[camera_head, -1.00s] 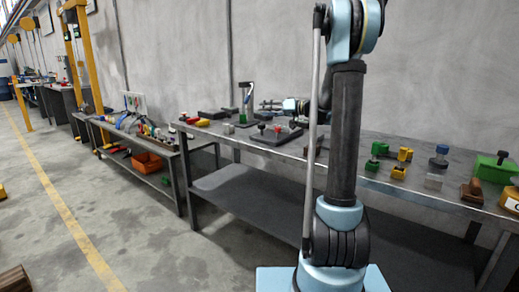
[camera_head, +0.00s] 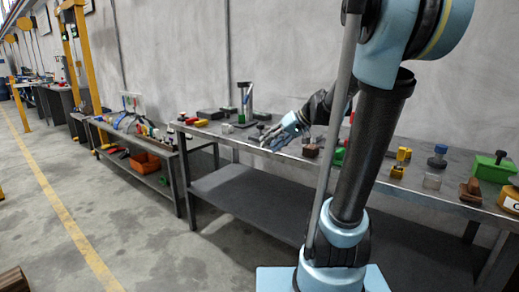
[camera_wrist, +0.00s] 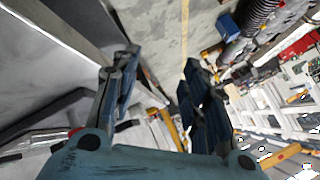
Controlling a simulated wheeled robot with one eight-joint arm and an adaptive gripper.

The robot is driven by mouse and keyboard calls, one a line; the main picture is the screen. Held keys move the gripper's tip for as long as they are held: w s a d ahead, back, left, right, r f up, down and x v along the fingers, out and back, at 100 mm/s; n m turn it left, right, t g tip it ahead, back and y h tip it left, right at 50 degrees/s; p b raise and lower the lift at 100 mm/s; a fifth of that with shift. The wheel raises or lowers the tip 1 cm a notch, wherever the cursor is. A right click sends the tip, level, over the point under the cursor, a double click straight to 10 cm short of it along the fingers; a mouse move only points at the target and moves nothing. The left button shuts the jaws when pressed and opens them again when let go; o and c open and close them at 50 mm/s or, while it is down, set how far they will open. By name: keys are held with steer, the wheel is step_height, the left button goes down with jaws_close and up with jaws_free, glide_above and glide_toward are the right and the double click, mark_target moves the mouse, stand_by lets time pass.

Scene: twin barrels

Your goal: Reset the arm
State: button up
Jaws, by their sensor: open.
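My gripper (camera_head: 288,132) is at the front edge of the long workbench (camera_head: 225,143) in the head view, left of my arm's upright link. In the wrist view my gripper (camera_wrist: 158,85) shows two fingers well apart with nothing between them. The wrist view looks along the hall, with floor, a yellow line and a tilted bench side in sight. My arm leans toward the right in the head view and hides part of the bench top.
A lower bench with an orange bin (camera_head: 146,162) stands at left. The floor (camera_head: 145,240) at front left is clear.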

steer(key=s+d+f+m+h, duration=0.1)
steer(key=s+d+f+h, duration=0.2)
steer(key=s, duration=0.5)
steer(key=s+d+f+m+g+h, duration=0.1)
steer(key=s+d+f+h, duration=0.2)
steer(key=s+d+f, duration=0.3)
steer(key=s+d+f+m+h, duration=0.1)
steer(key=s+d+f+h, duration=0.1)
steer(key=s+d+f, duration=0.3)
steer(key=shift+s+d+f+m+g+h, duration=0.25)
steer(key=shift+s+f, duration=0.65)
steer(key=shift+s, duration=1.5)
steer(key=shift+a, duration=0.1)
